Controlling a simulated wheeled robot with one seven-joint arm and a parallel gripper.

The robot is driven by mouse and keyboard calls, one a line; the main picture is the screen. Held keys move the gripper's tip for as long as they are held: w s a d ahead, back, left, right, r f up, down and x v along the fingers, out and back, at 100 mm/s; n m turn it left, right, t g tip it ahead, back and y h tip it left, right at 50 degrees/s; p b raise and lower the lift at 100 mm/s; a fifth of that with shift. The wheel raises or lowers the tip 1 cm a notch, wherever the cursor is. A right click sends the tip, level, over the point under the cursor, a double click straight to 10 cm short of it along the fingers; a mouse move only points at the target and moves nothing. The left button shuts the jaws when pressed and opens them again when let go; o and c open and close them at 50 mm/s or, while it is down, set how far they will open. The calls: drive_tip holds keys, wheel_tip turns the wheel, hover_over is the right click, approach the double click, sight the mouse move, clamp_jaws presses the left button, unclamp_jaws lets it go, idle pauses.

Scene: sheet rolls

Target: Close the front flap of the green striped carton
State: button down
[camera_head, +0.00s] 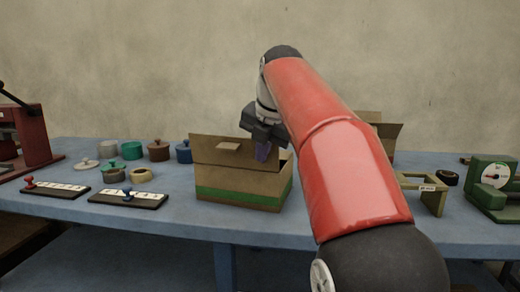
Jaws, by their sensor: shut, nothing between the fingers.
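The green striped carton (236,181) stands on the blue table near the middle, a brown box with a green band low on its sides. Its front flap (208,153) stands up from the front top edge and has a small pale tab (228,146) on it. The top at the right side looks open. My gripper (262,153) is shut and empty, pointing down at the right part of the flap and overlapping it in the picture. I cannot tell whether it touches the flap. My arm hides what lies right of the carton.
Another open brown carton (388,130) is partly hidden behind my arm. Several lidded pots, including a green one (131,150), and two dark strips with pale squares (128,199) lie left. A tan stand (426,195) and green scale (490,190) are right.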

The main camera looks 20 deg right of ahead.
drive_tip(key=w+d, duration=0.2)
drive_tip(key=w, duration=0.1)
drive_tip(key=w+d, duration=0.1)
drive_tip(key=shift+w+d+r, duration=0.25)
drive_tip(key=shift+w+d, duration=0.05)
idle(0.5)
idle(0.8)
drive_tip(key=s+a+f+m, duration=0.3)
drive_tip(key=s+f+m, duration=0.5)
drive_tip(key=s+m, duration=0.1)
drive_tip(key=s+a+f+m, duration=0.4)
drive_tip(key=s+f+m, duration=0.4)
drive_tip(key=s, duration=0.4)
drive_tip(key=s+a+f+m, duration=0.3)
drive_tip(key=s+f+m, duration=0.5)
drive_tip(key=s+m, duration=0.1)
drive_tip(key=shift+s+a+f+m, duration=0.25)
drive_tip(key=shift+s+f+m, duration=0.15)
drive_tip(key=shift+s, duration=0.25)
